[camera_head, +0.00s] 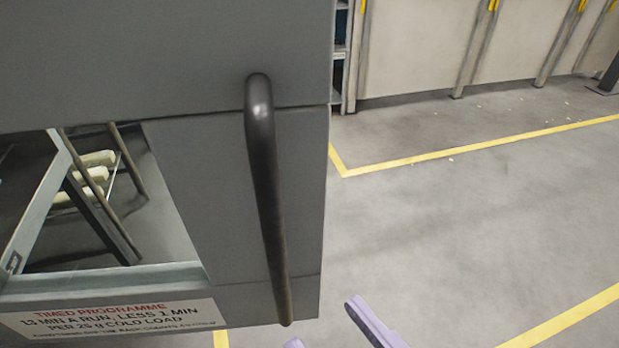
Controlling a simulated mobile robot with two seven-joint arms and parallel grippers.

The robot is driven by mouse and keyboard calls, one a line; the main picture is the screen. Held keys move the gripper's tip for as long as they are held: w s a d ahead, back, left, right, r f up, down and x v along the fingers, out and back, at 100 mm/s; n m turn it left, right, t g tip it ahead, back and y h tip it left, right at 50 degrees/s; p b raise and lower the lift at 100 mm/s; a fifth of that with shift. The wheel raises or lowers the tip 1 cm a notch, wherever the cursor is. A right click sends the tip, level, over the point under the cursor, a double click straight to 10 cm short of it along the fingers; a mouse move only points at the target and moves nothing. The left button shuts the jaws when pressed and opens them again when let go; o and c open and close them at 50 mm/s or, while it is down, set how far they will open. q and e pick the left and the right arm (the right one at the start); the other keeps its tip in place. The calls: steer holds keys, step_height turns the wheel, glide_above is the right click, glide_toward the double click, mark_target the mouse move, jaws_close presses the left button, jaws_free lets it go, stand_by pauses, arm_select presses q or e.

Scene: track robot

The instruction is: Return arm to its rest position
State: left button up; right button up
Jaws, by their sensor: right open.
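My right gripper (322,322) shows at the bottom edge as two pale purple fingers, spread apart and with nothing visible between them. The fingers are just below and to the right of the lower end of a dark bar handle (265,190), and the gripper is not closed on it. The rest of my right arm is out of the frame. My left gripper is not in view.
The handle is on a large grey door (170,70) filling the left side. Its window (110,200) shows pale blocks on a rack. A printed label (115,318) sits below. Open grey floor (470,220) with yellow lines lies to the right, before a panelled wall (420,45).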

steer(key=shift+s+d, duration=0.15)
steer(key=shift+s, duration=0.1)
steer(key=w+d+r+m+g+h+p, duration=0.2)
steer(key=w+d+r+g+h+p, duration=0.3)
steer(key=p, duration=0.4)
steer(key=s+d+r+m+g+h+p, duration=0.35)
steer(key=s+d+r+g+p, duration=0.3)
steer(key=s+d+r, duration=0.3)
step_height(320, 180, up, 37)
steer(key=h+p, duration=0.1)
steer(key=p, duration=3.7)
steer(key=shift+s+d+n, duration=0.25)
steer(key=shift+d+n, duration=0.1)
steer(key=shift+n, duration=0.1)
